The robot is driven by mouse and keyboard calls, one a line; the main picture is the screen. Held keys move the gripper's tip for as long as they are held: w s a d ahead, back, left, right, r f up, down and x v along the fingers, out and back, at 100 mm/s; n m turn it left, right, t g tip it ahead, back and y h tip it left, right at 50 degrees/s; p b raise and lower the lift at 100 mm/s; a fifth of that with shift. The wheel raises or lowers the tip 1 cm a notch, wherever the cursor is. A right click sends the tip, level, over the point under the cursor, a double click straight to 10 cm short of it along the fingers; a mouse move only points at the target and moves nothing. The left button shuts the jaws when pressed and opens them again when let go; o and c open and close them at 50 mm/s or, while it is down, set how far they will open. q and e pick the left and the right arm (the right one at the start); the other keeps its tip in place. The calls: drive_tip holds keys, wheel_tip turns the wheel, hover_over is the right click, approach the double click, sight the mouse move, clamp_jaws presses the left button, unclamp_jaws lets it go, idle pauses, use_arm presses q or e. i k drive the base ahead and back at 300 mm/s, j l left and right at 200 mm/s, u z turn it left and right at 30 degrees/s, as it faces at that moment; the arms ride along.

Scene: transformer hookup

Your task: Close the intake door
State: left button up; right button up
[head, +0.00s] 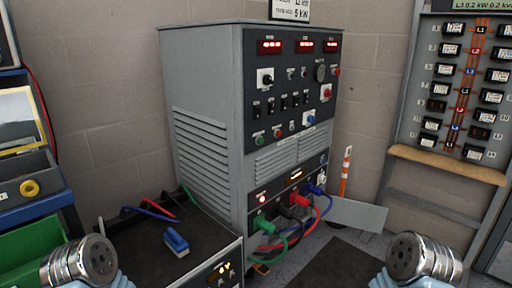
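The grey transformer cabinet (208,140) stands in the middle of the head view. A flat grey panel, apparently the intake door (358,214), stands open at its lower right, swung out from the front. Green, black, red and blue plugs sit in the row of sockets (290,200) along the cabinet's lower front. Their cables hang down in front. Metal joints of my two arms show at the bottom left and bottom right, well apart from the door. No fingers of either gripper show.
A dark-topped unit (150,240) with a blue-handled item (176,242) stands at front left. An orange-and-white post (345,172) stands behind the door. A breaker rack with a wooden ledge (447,164) is at right. A dark floor mat (335,268) lies in front.

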sight(370, 218)
drive_tip(key=i+z, duration=0.1)
drive_tip(key=z, duration=0.45)
drive_tip(key=i+l+z, duration=0.1)
drive_tip(key=i+z, duration=0.3)
drive_tip(key=i, duration=0.2)
drive_tip(key=i+j+z, duration=0.1)
drive_tip(key=i+z, duration=0.3)
drive_tip(key=i, duration=0.2)
